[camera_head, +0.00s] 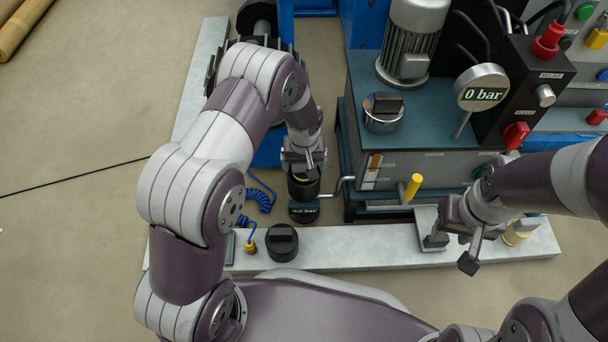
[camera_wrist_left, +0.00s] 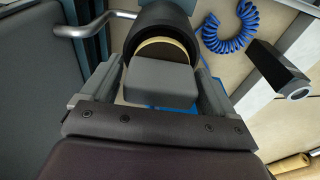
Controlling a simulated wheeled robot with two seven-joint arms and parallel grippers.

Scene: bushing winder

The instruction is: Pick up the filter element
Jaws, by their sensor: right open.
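A dark filter bowl (camera_head: 304,183) stands beside the machine. In the left wrist view the bowl (camera_wrist_left: 150,22) shows a cream ring (camera_wrist_left: 160,50) inside its mouth, which looks like the filter element. A grey block (camera_wrist_left: 160,80) sits in front of that ring. My left gripper (camera_head: 306,160) is above the bowl in the head view. In the left wrist view its fingers (camera_wrist_left: 160,75) stand on both sides of the grey block; whether they press on it I cannot tell. My right gripper (camera_head: 453,252) is open and empty over the bench at the right. A cream cylinder (camera_head: 516,236) stands behind it.
A black lid with a handle (camera_head: 282,243) rests on the pale bench (camera_head: 370,250). A blue coiled hose (camera_head: 261,198) lies left of the bowl. The machine tank (camera_head: 430,165) with a yellow-handled lever (camera_head: 412,187) and gauge (camera_head: 481,88) stands right of the bowl.

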